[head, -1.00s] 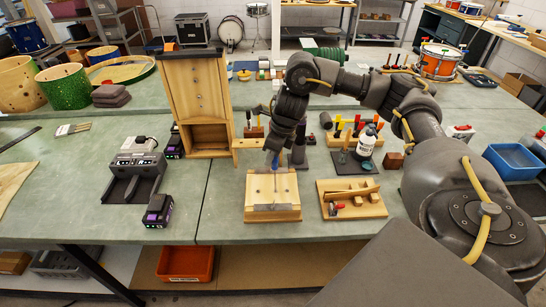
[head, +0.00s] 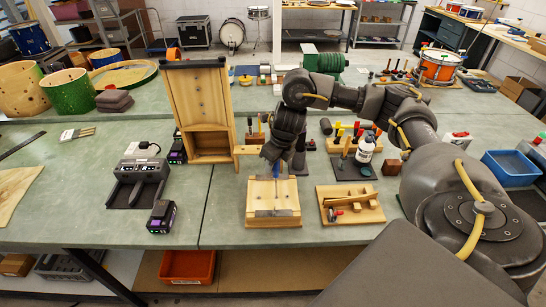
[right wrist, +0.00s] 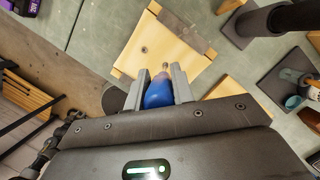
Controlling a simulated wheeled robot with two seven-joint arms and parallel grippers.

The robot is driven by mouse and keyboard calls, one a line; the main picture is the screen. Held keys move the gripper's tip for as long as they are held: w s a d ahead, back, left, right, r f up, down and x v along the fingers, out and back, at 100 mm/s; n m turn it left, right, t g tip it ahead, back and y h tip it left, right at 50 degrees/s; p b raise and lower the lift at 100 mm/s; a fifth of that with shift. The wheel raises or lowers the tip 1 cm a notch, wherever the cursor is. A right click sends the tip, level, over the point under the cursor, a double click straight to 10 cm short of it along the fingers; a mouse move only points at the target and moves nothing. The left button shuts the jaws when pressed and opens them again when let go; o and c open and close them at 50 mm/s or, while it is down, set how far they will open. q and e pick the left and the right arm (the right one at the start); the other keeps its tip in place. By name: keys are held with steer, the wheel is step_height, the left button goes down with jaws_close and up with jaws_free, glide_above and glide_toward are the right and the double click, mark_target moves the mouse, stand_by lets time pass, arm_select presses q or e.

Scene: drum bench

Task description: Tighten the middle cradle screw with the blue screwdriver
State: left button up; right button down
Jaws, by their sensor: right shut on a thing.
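The light wooden cradle block (head: 272,195) lies on the bench in front of me, with a grey metal strip across it. It also shows in the right wrist view (right wrist: 140,52), with a small screw (right wrist: 144,50) visible on its top. My right gripper (right wrist: 158,88) is shut on the blue screwdriver (right wrist: 158,95), its blue handle between the two fingers. In the head view the right gripper (head: 275,160) is above the back part of the cradle, screwdriver pointing down. The tip is mostly hidden, and I cannot tell whether it touches a screw. My left gripper is not in view.
A wooden tray (head: 367,215) with small parts lies right of the cradle. Behind it stand a white bottle (head: 366,148) and a rack of tools. A tall wooden cabinet (head: 197,105) and a charger (head: 137,180) stand left.

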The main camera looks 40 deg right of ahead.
steer(key=shift+r+m, duration=0.15)
steer(key=shift+m, duration=0.25)
steer(key=shift+d, duration=0.1)
steer(key=m+p, duration=0.2)
steer(key=p, duration=0.1)
steer(key=m+h+p, duration=0.1)
steer(key=p, duration=0.1)
steer(key=shift+d+r+m, duration=0.15)
steer(key=shift+r+m, duration=0.1)
steer(key=shift+m, duration=0.15)
steer(key=shift+d+f+m+p, duration=0.1)
steer(key=shift+f+m+p, duration=0.1)
steer(key=shift+m+p, duration=0.25)
steer(key=shift+f+m+h, duration=0.2)
steer(key=shift+m+h, duration=0.05)
steer(key=shift+h, duration=0.05)
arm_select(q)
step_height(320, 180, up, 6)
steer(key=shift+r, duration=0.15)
